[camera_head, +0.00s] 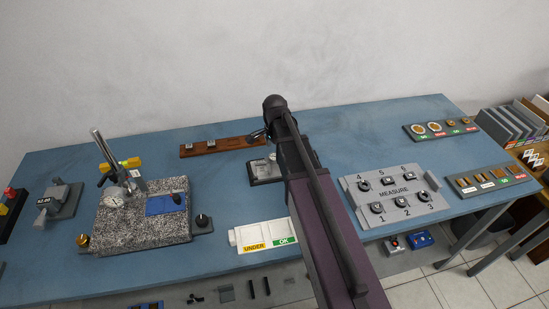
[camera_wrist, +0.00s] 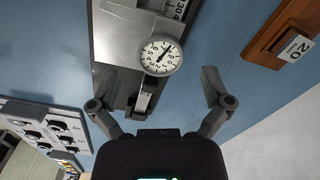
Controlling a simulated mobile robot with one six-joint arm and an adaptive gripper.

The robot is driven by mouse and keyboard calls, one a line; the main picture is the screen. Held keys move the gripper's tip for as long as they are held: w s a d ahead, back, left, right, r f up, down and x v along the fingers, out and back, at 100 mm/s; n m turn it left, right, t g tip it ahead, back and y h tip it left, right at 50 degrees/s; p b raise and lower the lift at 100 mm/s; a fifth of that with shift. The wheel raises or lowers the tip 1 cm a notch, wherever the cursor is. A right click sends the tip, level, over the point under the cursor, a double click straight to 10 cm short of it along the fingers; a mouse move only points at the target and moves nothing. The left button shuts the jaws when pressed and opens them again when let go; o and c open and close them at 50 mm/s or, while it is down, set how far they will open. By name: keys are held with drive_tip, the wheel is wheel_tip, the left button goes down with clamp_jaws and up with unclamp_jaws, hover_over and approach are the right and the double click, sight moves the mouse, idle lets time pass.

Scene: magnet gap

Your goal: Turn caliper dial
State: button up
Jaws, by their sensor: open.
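In the wrist view a round white dial (camera_wrist: 161,55) with black numbers and a dark needle is mounted on a grey metal device (camera_wrist: 122,38), which appears to be the caliper. A small lever-like metal part (camera_wrist: 145,98) sticks out below the dial. My gripper (camera_wrist: 157,76) is open, with one finger on each side of the dial and nothing held. I cannot tell its height above the dial. In the head view my gripper (camera_head: 258,135) is over the back of the table, and the grey device (camera_head: 264,171) is partly hidden behind my arm.
A brown wooden rack (camera_head: 213,147) with gauge blocks is left of my arm. A granite stand (camera_head: 141,231) with a dial indicator (camera_head: 115,197) is further left. A white UNDER/OK tray (camera_head: 246,238) is nearer. A grey MEASURE board (camera_head: 393,200) and two sample boards are right.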

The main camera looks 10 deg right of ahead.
drive_tip(key=shift+f+b, duration=0.5)
drive_tip(key=shift+f, duration=0.25)
drive_tip(key=c, duration=0.9)
drive_tip(key=shift+s+r, duration=0.1)
drive_tip(key=shift+s, duration=0.1)
drive_tip(key=c, duration=0.4)
